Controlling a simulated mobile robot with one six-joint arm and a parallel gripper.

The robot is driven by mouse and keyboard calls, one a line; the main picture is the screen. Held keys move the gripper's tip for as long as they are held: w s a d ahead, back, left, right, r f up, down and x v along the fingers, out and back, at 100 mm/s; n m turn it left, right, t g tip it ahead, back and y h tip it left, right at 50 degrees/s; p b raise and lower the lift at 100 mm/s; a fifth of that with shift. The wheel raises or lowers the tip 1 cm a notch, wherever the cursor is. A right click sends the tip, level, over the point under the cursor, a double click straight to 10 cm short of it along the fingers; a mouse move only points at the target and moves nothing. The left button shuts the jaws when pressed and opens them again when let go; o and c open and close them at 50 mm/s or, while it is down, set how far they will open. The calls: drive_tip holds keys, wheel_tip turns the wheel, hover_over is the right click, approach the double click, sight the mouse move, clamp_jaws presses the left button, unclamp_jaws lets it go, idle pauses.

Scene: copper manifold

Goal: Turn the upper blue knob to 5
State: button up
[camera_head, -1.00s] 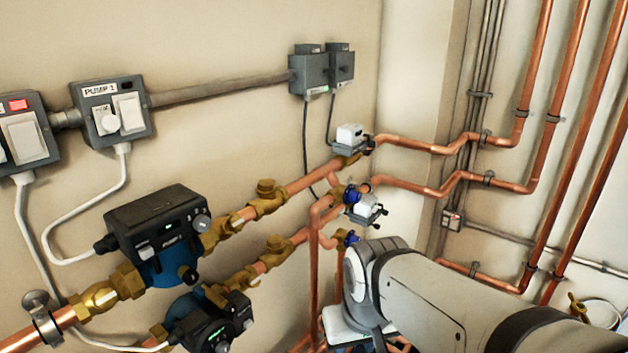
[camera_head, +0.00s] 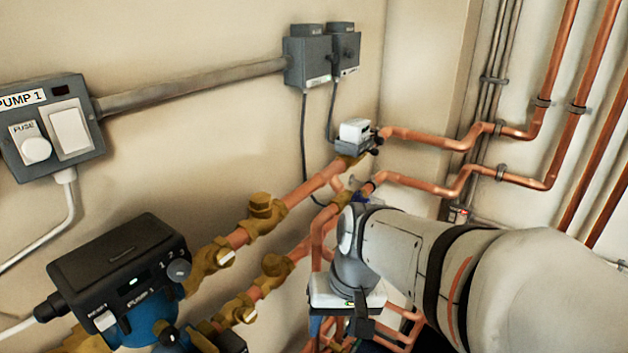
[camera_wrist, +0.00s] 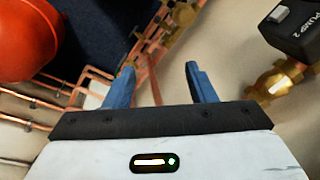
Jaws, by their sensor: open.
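In the head view, a small bit of the upper blue knob (camera_head: 360,197) shows on the pipe junction just above my arm; most of it is covered. A lower blue knob is hidden behind the arm. My gripper (camera_wrist: 158,69) shows in the wrist view with two blue fingers spread apart and nothing between them. Copper pipes and blurred brass fittings lie beyond the fingertips. In the head view, my wrist hangs below the upper knob, and the fingers are mostly hidden. I cannot read the knob's setting.
A black pump (camera_head: 120,265) with brass valves (camera_head: 264,210) stands at left. A white-topped actuator (camera_head: 354,132) sits on the upper pipe. Copper pipes (camera_head: 440,188) run right. The wrist view shows a red vessel (camera_wrist: 25,40) and Pump 2 (camera_wrist: 295,25).

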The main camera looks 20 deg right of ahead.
drive_tip(key=w+d+r+m+t+y+p, duration=0.2)
drive_tip(key=w+d+r+m+t+y, duration=0.3)
drive_tip(key=w+m+y, duration=0.45)
drive_tip(key=w+d+r+m+t+p, duration=0.1)
drive_tip(key=w+d+m+t, duration=0.2)
drive_tip(key=d, duration=0.4)
drive_tip(key=w+d+r+m+t, duration=0.1)
drive_tip(key=d+r+m+t, duration=0.15)
drive_tip(key=d+t, duration=0.35)
drive_tip(key=p+x, duration=0.1)
drive_tip(key=x, duration=0.5)
drive_tip(key=shift+w+d+f+g+p, duration=0.15)
drive_tip(key=shift+w+f+g+p, duration=0.2)
drive_tip(key=shift+f, duration=0.25)
drive_tip(key=c, duration=1)
drive_tip(key=shift+o, duration=0.2)
